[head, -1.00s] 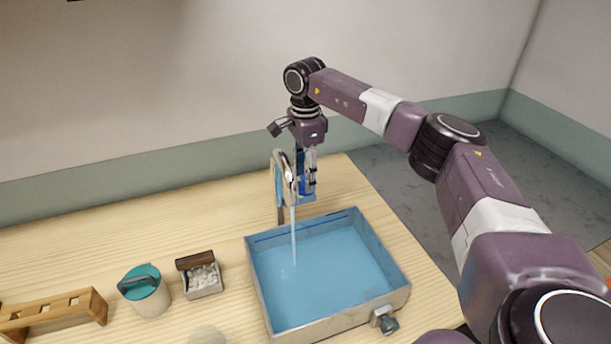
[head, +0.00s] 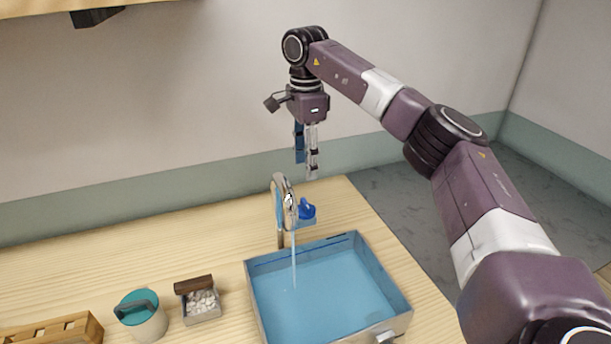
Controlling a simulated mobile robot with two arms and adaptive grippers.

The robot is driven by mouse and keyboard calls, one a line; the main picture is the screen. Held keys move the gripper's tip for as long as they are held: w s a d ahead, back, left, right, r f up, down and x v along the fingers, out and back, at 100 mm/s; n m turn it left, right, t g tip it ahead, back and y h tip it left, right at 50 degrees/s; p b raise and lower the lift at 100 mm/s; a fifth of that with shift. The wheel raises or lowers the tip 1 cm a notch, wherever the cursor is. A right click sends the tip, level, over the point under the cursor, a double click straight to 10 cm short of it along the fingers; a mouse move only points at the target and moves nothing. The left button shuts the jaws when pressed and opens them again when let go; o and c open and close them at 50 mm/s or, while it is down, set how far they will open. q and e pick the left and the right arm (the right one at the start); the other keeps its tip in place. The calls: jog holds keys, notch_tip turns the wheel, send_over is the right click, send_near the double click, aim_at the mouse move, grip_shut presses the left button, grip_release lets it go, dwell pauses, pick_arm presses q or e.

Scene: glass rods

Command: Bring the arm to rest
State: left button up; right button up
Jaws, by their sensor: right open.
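My right gripper (head: 306,165) hangs in the air at the end of my right arm, fingers pointing down. It is open and empty, above and apart from the faucet. The chrome faucet (head: 281,185) stands at the back of the sink and has a blue handle (head: 307,209) on its right side. A thin stream of water (head: 294,262) runs from the faucet into the blue sink (head: 252,306). My left gripper is out of view.
A shelf edge (head: 40,17) hangs at the upper left. The wooden counter (head: 190,243) behind is clear.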

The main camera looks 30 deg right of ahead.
jog(key=shift+r, duration=0.3)
